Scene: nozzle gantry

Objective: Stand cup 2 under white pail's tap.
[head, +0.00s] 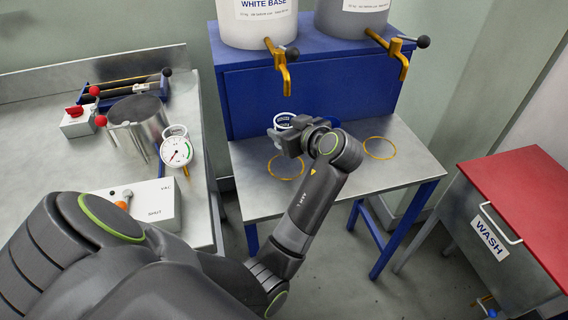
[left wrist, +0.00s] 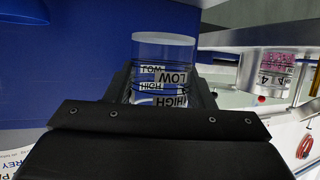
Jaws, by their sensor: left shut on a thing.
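The white pail (head: 257,22) stands on the blue stand, and its brass tap (head: 281,62) hangs over the steel table. A yellow ring (head: 272,172) is marked on the table below that tap. My left gripper (head: 281,134) is over the far part of this ring, shut on a clear cup (left wrist: 163,50) with LOW and HIGH labels. In the head view the cup (head: 284,119) shows just beyond the gripper, partly hidden by it. Its number is not legible, and I cannot tell whether its base touches the table. My right gripper is out of view.
The grey pail (head: 350,18) with its own tap (head: 395,54) stands to the right, above a second, empty yellow ring (head: 379,148). A red-topped WASH bin (head: 525,185) is at the right. A bench (head: 90,165) with a metal pot (head: 140,122) and gauge (head: 176,152) is at the left.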

